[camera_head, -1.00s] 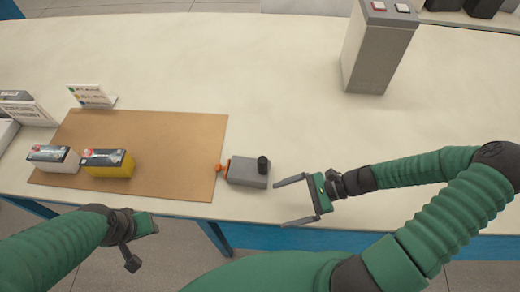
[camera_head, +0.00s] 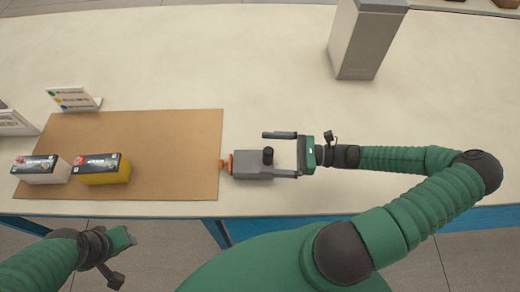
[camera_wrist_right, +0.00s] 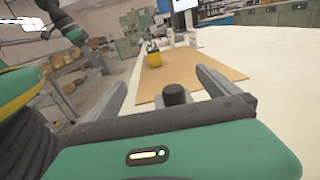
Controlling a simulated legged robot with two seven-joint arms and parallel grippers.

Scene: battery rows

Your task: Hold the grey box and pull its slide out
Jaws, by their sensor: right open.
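The grey box (camera_head: 252,166) lies on the table just right of the brown mat, with a black knob (camera_head: 268,156) on top. An orange piece (camera_head: 227,164), which looks like the end of the slide, sticks out of its left side. My right gripper (camera_head: 280,155) is open, its fingers pointing left along the box's far and near sides at its right end. I cannot tell whether they touch it. In the right wrist view, the black knob (camera_wrist_right: 175,95) shows between the two fingers. My left gripper (camera_head: 120,258) hangs in front of the table's near edge, apart from the box; its jaws are unclear.
The brown mat (camera_head: 170,130) holds a white battery (camera_head: 42,170) and a yellow battery (camera_head: 103,169). A small sign (camera_head: 74,99) stands at its far left. A tall grey bin (camera_head: 365,40) stands at the back right. The table's middle is clear.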

